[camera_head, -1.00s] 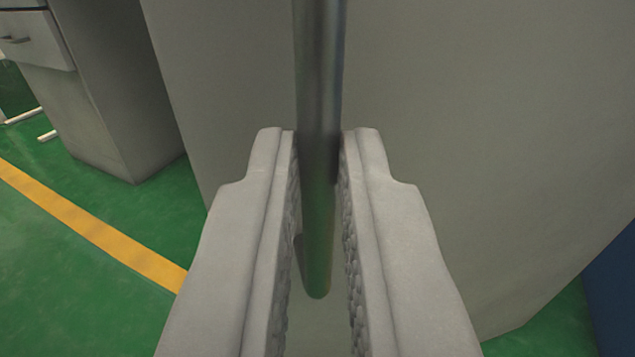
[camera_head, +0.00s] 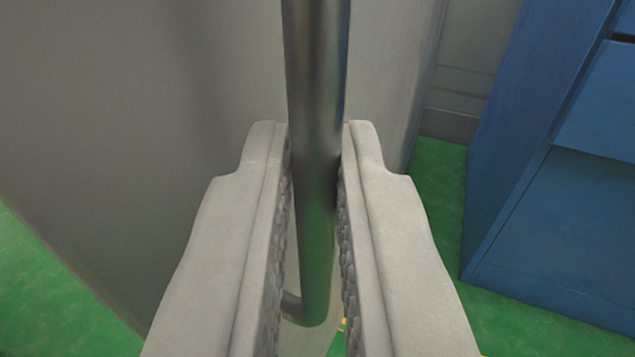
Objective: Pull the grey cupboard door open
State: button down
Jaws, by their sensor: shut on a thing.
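My gripper (camera_head: 313,150) is shut on the handle (camera_head: 317,60), a vertical metal bar that runs from the top edge down between the two pale fingers. The handle's lower end bends near the bottom of the picture. Behind it, the grey cupboard door (camera_head: 130,130) fills the left and middle. The door's lower edge slopes down to the right above green floor. A lighter grey stretch (camera_head: 395,70) lies right of the handle; I cannot tell whether it is door or cupboard side. The fingers hide part of the handle, and how wide the door stands open is unclear.
A blue cabinet (camera_head: 540,110) stands at the right, with a gap of green floor (camera_head: 437,180) between it and the grey cupboard. A grey wall or panel (camera_head: 475,50) shows behind the gap. Green floor (camera_head: 40,290) is clear at lower left.

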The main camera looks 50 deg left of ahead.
jog(key=shift+w+d, duration=0.8)
jog(key=shift+d, duration=0.2)
jog(key=c, duration=1.5)
grip_release()
jog(key=shift+w+a, duration=0.1)
jog(key=shift+a, duration=0.1)
jog(key=shift+d, duration=0.25)
jog(key=v, duration=1.7)
jog(key=shift+s, duration=0.2)
